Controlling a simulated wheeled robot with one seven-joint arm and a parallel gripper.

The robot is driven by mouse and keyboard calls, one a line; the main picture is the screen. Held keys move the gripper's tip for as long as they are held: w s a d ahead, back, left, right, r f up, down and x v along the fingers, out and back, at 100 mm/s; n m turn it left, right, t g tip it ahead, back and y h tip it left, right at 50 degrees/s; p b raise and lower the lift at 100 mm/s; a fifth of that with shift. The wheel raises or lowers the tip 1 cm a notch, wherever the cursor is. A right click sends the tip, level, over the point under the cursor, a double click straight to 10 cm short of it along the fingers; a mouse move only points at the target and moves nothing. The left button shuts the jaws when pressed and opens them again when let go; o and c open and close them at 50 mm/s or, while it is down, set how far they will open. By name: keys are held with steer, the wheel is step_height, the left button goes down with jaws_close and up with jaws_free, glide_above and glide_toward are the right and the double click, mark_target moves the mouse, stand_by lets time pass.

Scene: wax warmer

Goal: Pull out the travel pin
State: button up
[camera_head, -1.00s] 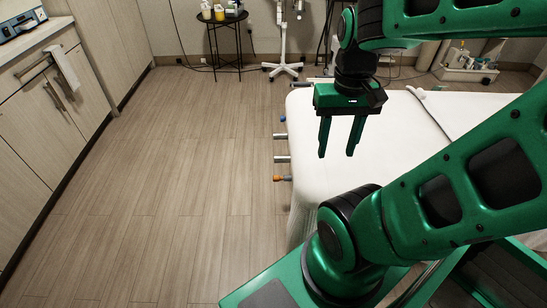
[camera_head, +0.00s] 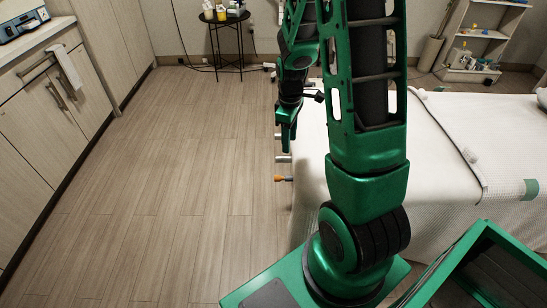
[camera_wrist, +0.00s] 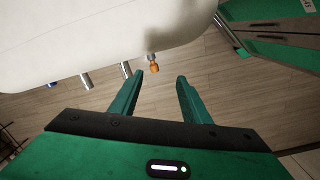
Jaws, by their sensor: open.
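Several short pins stick out from the side of the white padded bed (camera_head: 450,150). One has an orange tip (camera_head: 283,179), and it also shows in the wrist view (camera_wrist: 154,67). Plain metal pins (camera_wrist: 86,80) stand to its left there, with a blue-tipped one (camera_wrist: 52,85) farthest left. I cannot tell by a label which is the travel pin. My gripper (camera_wrist: 160,77) is open and empty. In the wrist view the orange tip lies between the fingertips, nearer the left one, with no visible contact. In the head view my gripper (camera_head: 287,132) hangs by the bed's left edge.
A cabinet with drawers (camera_head: 50,90) lines the left wall. A black side table (camera_head: 225,22) with bottles stands at the back. A shelf unit (camera_head: 478,45) stands at the back right. The wooden floor (camera_head: 180,170) left of the bed is clear.

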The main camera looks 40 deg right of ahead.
mark_target(276, 176)
steer(key=w+f+n, duration=0.1)
steer(key=f, duration=0.6)
steer(key=w+f+n, duration=0.2)
steer(key=f, duration=0.6)
steer(key=w+a+f+n, duration=0.1)
steer(key=w+f, duration=0.1)
steer(key=f, duration=0.5)
steer(key=shift+a+f+n, duration=0.1)
steer(key=shift+f+n, duration=0.15)
steer(key=shift+n, duration=0.05)
steer(key=shift+c, duration=0.6)
jaws_close()
steer(key=c, duration=0.5)
jaws_free()
jaws_close()
